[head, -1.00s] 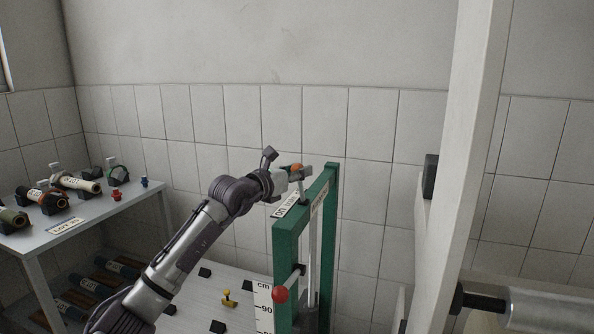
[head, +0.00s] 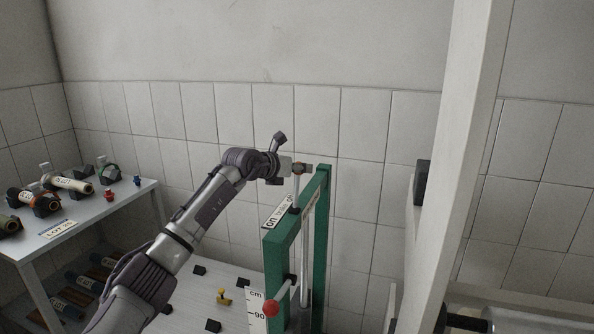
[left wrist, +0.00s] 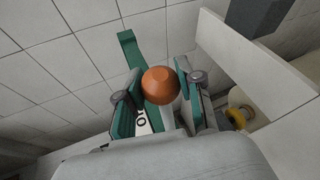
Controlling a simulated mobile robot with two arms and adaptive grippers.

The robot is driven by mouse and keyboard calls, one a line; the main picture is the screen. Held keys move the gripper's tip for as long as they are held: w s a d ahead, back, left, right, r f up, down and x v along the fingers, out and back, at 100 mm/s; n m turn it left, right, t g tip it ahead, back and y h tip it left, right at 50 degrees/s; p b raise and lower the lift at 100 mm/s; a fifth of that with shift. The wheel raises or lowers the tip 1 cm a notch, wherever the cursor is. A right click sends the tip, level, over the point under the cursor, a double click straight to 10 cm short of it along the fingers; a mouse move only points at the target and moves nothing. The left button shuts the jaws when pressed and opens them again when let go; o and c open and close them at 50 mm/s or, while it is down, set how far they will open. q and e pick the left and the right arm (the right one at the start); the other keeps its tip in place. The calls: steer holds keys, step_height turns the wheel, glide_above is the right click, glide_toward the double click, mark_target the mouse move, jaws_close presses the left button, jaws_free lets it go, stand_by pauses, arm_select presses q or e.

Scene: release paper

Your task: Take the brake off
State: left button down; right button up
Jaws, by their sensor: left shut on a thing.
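The brake stand is a green frame (head: 272,262) with a label plate (head: 278,213) on its top; the plate reads ON at its near end, and the rest is too small to read. A pale lever rod (head: 296,188) rises from the frame top and ends in an orange knob (head: 299,168). My left gripper (head: 301,169) is shut on the orange knob. In the left wrist view the orange knob (left wrist: 161,85) sits between the two fingers (left wrist: 160,100), with the green frame (left wrist: 128,45) behind it. My right gripper is not in view.
A table (head: 95,222) with rolls stands at left. A white post (head: 455,160) and a roller (head: 540,325) stand at right.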

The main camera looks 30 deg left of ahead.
arm_select(q)
steer(key=shift+w+a+f, duration=0.1)
steer(key=shift+w+a, duration=0.05)
steer(key=shift+w, duration=0.25)
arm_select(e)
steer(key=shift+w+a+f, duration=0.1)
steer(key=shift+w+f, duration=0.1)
arm_select(q)
steer(key=shift+w+f, duration=0.1)
steer(key=shift+w, duration=0.05)
steer(key=c, duration=1.2)
jaws_free()
steer(key=shift+o, duration=1.3)
steer(key=shift+f, duration=0.1)
steer(key=shift+o, duration=1.1)
steer(key=shift+w+a+f, duration=0.15)
steer(key=shift+w+f, duration=0.05)
steer(key=shift+w, duration=0.05)
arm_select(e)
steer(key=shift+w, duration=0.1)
arm_select(q)
steer(key=shift+r, duration=0.1)
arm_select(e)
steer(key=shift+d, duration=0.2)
